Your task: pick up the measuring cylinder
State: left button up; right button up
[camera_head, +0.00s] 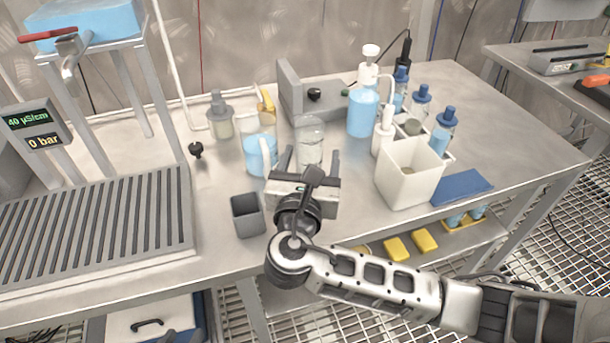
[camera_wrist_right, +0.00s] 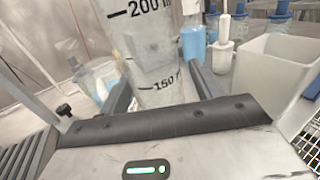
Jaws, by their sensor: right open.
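The measuring cylinder (camera_head: 309,138) is clear and stands upright on the steel bench. The fingers also show in the right wrist view (camera_wrist_right: 160,82). I cannot tell whether either finger touches the glass. The cylinder's base is hidden by the gripper. My left gripper is not in view.
A jug of blue liquid (camera_head: 256,155) stands close on the left. A grey open box (camera_head: 247,214) is at the front left. A white container (camera_head: 408,178) and a blue wash bottle (camera_head: 362,110) stand on the right. A grey device (camera_head: 289,92) stands behind.

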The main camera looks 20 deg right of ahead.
aim_at(298, 131)
jog(key=shift+s, duration=0.1)
jog(key=c, duration=1.1)
jog(key=shift+c, duration=0.2)
jog(key=shift+r, duration=0.45)
notch_tip(298, 131, up, 2)
jog(key=shift+r+p, duration=0.25)
jog(key=shift+p, duration=0.05)
jog(key=s+a+r, duration=0.2)
jog(key=r, duration=0.1)
jog(key=s+a+r+p, duration=0.1)
jog(key=r, duration=0.1)
jog(key=shift+s+r, duration=0.15)
jog(key=shift+r, duration=0.05)
jog(key=s+a+r, duration=0.4)
jog(key=s+a, duration=0.2)
jog(key=s, duration=0.1)
jog(key=shift+a+r, duration=0.15)
jog(key=shift+a, duration=0.1)
